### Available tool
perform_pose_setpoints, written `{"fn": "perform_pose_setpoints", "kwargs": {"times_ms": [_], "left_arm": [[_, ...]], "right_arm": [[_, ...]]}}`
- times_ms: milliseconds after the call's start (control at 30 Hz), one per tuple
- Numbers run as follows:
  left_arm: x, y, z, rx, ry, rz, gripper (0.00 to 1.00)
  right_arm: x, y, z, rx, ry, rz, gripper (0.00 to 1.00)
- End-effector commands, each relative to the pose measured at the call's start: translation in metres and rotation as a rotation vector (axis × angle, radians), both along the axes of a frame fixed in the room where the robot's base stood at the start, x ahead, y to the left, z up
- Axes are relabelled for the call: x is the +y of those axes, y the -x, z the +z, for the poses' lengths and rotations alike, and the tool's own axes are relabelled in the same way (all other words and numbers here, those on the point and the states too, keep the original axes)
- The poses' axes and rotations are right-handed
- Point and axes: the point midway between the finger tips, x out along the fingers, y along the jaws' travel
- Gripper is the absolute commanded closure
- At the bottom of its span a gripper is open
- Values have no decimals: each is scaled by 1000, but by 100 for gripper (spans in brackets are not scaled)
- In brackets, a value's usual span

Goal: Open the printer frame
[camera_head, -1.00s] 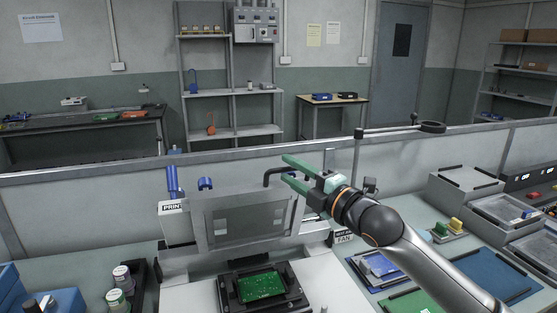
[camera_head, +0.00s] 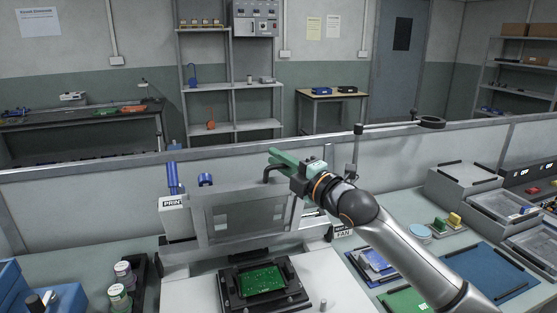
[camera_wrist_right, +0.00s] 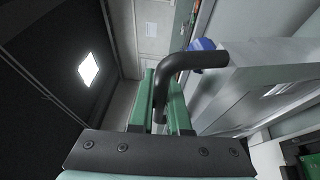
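The printer frame (camera_head: 250,218) is a grey framed panel standing steeply tilted up above the printer bed. A black bent handle (camera_head: 270,172) sticks out at its top right; the handle also shows in the wrist view (camera_wrist_right: 190,62). My right gripper (camera_head: 283,158) has its green fingers close together at the handle. In the wrist view the fingers (camera_wrist_right: 162,100) lie on both sides of the handle bar, shut on it. Below the frame, a green circuit board (camera_head: 262,280) lies in a black holder (camera_head: 233,300). My left gripper is not in view.
A low grey partition (camera_head: 90,200) runs behind the printer. Blue (camera_head: 485,268) and green mats and grey trays (camera_head: 495,208) lie to the right. Blue bins (camera_head: 15,292) and small jars (camera_head: 118,293) stand at the left. The white surface beside the board is clear.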

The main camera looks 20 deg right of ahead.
Motion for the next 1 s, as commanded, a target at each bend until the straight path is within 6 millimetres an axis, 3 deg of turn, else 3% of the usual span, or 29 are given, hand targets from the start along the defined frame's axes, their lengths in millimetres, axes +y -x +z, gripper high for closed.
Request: {"fn": "perform_pose_setpoints", "kwargs": {"times_ms": [100,1000], "left_arm": [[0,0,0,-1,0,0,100],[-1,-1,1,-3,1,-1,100]], "right_arm": [[0,0,0,0,0,0,100],[0,0,0,1,0,0,100]]}}
